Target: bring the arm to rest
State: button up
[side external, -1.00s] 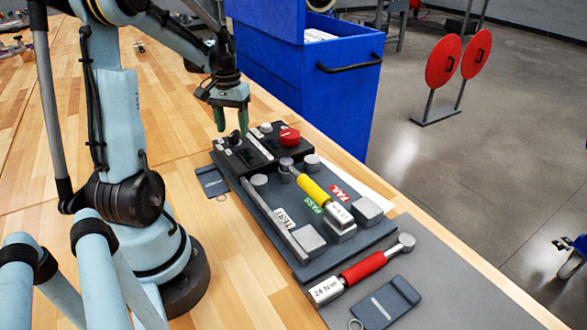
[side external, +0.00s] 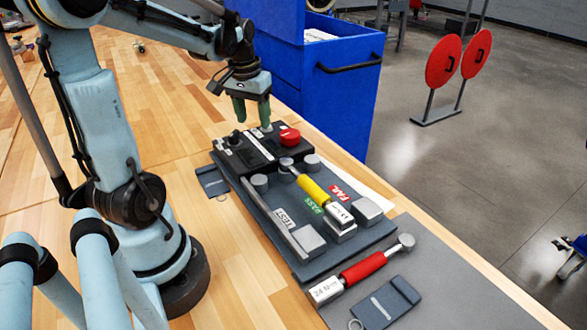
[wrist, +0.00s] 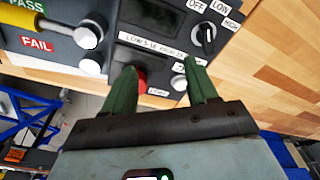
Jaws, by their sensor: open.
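My gripper (side external: 252,112) is open and empty. Its two green fingers point down above the far end of the black control box (side external: 236,160), close to the red button (side external: 289,138). In the wrist view my gripper (wrist: 165,88) has its fingers spread apart in front of the box. The red button (wrist: 140,82) is partly hidden behind the left finger. The box also carries a dark knob (wrist: 207,34) with OFF, LOW and HIGH labels. I cannot tell from these views whether the fingertips touch the box; they look apart from it.
A yellow-handled wrench (side external: 312,190) lies on the grey test plate (side external: 262,215) with PASS and FAIL labels. A red-handled wrench (side external: 362,269) and a dark tag (side external: 388,302) lie in front. A blue cabinet (side external: 335,95) stands behind the table.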

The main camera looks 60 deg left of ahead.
jog(key=d+r+m+t+h, duration=0.1)
jog(key=d+m+t, duration=0.5)
jog(key=d, duration=1.6)
jog(key=shift+r+m, duration=0.3)
